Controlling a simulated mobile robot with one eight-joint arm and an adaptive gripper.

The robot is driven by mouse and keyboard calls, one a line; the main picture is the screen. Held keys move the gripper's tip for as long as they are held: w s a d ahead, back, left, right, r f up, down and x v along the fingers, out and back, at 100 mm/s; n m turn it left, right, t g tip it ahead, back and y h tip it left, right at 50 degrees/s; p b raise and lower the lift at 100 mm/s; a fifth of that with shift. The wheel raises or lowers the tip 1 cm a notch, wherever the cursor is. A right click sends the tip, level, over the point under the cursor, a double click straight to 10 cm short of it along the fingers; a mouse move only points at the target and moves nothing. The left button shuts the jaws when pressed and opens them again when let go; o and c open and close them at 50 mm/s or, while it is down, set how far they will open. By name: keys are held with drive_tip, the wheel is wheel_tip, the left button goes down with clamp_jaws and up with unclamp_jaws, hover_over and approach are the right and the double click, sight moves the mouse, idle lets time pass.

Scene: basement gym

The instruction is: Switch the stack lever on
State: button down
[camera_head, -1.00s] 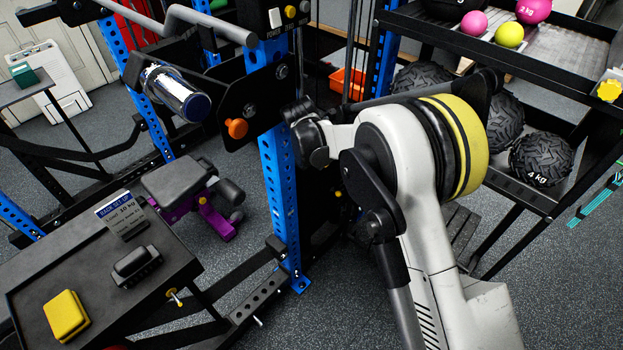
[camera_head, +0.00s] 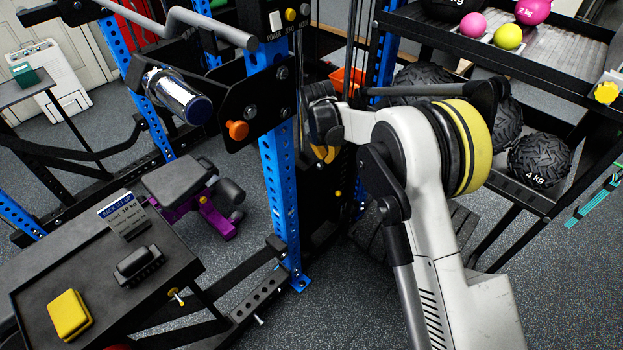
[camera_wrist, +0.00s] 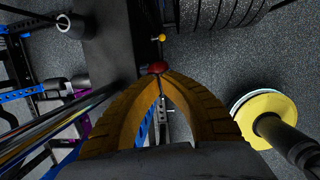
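A red knob (camera_wrist: 157,68) shows in the wrist view right at my fingertips; it may be the end of the stack lever, but its arm is not clear. My gripper (camera_wrist: 158,77) has its two orange-yellow fingers curving together so the tips meet just below the knob. I cannot see the knob between the fingers, and contact is unclear. In the head view my gripper (camera_head: 325,153) is partly hidden behind the blue upright and my wrist. A small yellow knob (camera_wrist: 161,37) stands just beyond the red one.
The blue upright (camera_head: 281,190) with an orange knob (camera_head: 236,130) is left of my gripper. A dark weight stack (camera_wrist: 205,14) lies ahead in the wrist view. A ball rack (camera_head: 540,190) stands right, and a black tray table (camera_head: 180,262) front left.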

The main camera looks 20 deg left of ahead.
drive_tip(key=shift+w+d+g+y, duration=0.3)
drive_tip(key=shift+w+g+y, duration=0.1)
drive_tip(key=shift+w+g, duration=0.4)
drive_tip(key=shift+g, duration=0.2)
drive_tip(key=shift+w+d+p, duration=0.25)
drive_tip(key=shift+w+p, duration=0.05)
drive_tip(key=shift+w, duration=0.2)
drive_tip(key=shift+w+d+f, duration=0.15)
drive_tip(key=shift+w+d, duration=0.05)
drive_tip(key=shift+w, duration=0.3)
drive_tip(key=shift+w+d+f, duration=0.15)
drive_tip(key=shift+w+d, duration=0.05)
drive_tip(key=shift+w, duration=0.25)
